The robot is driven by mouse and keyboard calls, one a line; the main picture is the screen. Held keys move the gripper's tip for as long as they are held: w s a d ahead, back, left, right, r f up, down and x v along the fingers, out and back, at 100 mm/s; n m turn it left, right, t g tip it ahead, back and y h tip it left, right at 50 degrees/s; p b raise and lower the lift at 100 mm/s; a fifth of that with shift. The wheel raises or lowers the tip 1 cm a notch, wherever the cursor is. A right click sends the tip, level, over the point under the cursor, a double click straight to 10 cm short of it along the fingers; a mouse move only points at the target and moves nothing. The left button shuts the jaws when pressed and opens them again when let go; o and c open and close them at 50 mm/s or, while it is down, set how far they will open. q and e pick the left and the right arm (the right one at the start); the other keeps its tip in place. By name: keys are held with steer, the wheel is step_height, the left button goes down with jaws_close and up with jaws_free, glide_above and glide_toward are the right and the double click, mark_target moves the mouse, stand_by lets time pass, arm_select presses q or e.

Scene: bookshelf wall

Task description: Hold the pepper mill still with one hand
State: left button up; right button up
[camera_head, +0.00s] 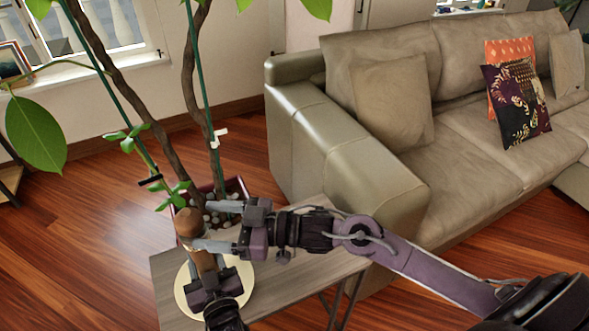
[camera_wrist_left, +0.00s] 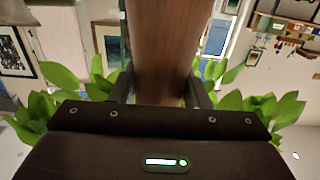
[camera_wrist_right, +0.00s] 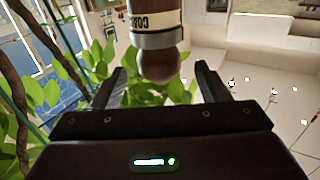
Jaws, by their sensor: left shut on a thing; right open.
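The pepper mill (camera_head: 190,222) is brown wood with a rounded knob, upright over a round cream board (camera_head: 181,292) on a small table. My left gripper (camera_head: 207,275) is shut on the mill's lower body; the left wrist view shows the brown body (camera_wrist_left: 165,45) between its fingers (camera_wrist_left: 160,90). My right gripper (camera_head: 207,232) is open and level at the mill's top, coming from the right. In the right wrist view, the knob and a pale lettered band (camera_wrist_right: 158,40) show ahead, between the open fingers (camera_wrist_right: 162,78). The mill's base is hidden by my left gripper.
The grey wooden table (camera_head: 290,280) has bare room right of the board. A potted plant (camera_head: 195,100) with tall stems stands close behind the mill. A beige sofa (camera_head: 330,150) is behind and to the right. Wooden floor (camera_head: 80,230) is clear on the left.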

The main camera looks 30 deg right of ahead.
mark_target(192, 221)
steer(key=x, duration=0.5)
steer(key=shift+w+a, duration=0.2)
steer(key=shift+a, duration=0.05)
steer(key=shift+d+n+g+y, duration=0.2)
steer(key=shift+n+g+y, duration=0.2)
steer(key=shift+n+g, duration=0.25)
steer(key=n+g, duration=0.2)
steer(key=g, duration=0.2)
steer(key=n+g+y, duration=0.1)
steer(key=n+g, duration=0.2)
steer(key=shift+g+y, duration=0.3)
steer(key=shift+g, duration=0.05)
steer(key=shift+d+g, duration=0.35)
steer(key=shift+g, duration=0.15)
steer(key=d, duration=1.2)
steer(key=w+d+f+m+t+h, duration=0.2)
steer(key=w+d+f+m+t, duration=0.1)
steer(key=d, duration=0.4)
steer(key=w+d+f+m+t+h, duration=0.3)
steer(key=w+d+f+m+t, duration=0.1)
steer(key=w+d+m+t, duration=0.2)
steer(key=shift+w+d+t+h, duration=0.3)
steer(key=shift+w+d+t, duration=0.6)
steer(key=shift+w+t, duration=0.1)
steer(key=shift+f, duration=0.1)
